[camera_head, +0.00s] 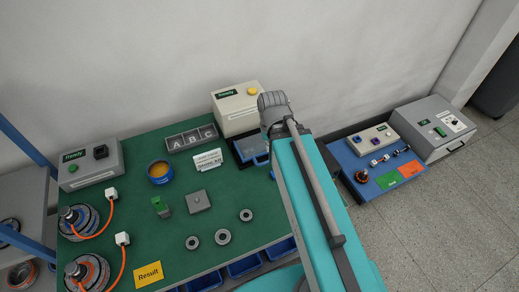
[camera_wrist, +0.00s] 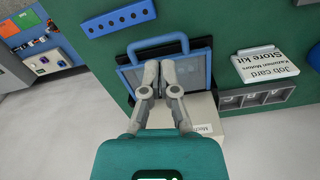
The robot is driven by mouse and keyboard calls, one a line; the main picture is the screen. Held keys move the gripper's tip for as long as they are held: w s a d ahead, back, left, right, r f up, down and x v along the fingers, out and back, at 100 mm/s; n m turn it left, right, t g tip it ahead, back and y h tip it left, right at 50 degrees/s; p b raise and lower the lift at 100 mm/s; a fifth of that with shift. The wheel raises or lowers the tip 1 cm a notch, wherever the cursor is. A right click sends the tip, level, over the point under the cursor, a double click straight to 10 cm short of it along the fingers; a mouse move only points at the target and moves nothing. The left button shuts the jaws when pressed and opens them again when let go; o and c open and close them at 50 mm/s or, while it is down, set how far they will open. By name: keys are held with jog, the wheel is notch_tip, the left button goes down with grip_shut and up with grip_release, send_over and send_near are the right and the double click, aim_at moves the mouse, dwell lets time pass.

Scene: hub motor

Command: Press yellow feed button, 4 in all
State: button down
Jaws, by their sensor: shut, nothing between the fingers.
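A yellow dome button (camera_head: 252,90) sits on top of a cream box (camera_head: 236,116) at the back of the green table. The box's small green display (camera_head: 227,95) reads "Ready". My gripper (camera_wrist: 160,68) is shut and empty, with its fingertips together. In the wrist view it hangs over a blue-framed tray with a handle (camera_wrist: 150,46); I cannot tell the height. A cream box face with a label (camera_wrist: 206,128) shows beside the fingers there, but no yellow button shows. In the head view my wrist is just right of the cream box and hides the fingers.
A grey three-slot A, B, C tray (camera_head: 191,138) and a job card (camera_head: 208,159) stand left of my arm. A grey "Ready" box (camera_head: 90,165) is at the left edge. A blue board (camera_head: 350,162) with a small button box (camera_head: 370,139) lies to the right.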

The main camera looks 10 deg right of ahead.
jog(key=shift+w, duration=0.1)
dwell(0.4)
notch_tip(320, 180, up, 9)
jog(key=m+t+y+p, duration=0.35)
jog(key=m+t, duration=0.25)
jog(key=t, duration=0.3)
send_over(252, 91)
jog(key=shift+d+r+h, duration=0.1)
jog(key=shift+r+h, duration=0.1)
jog(key=shift+h, duration=0.25)
jog(key=shift+f, duration=0.15)
notch_tip(252, 91, down, 8)
jog(key=b, duration=0.8)
jog(key=shift+f, duration=0.25)
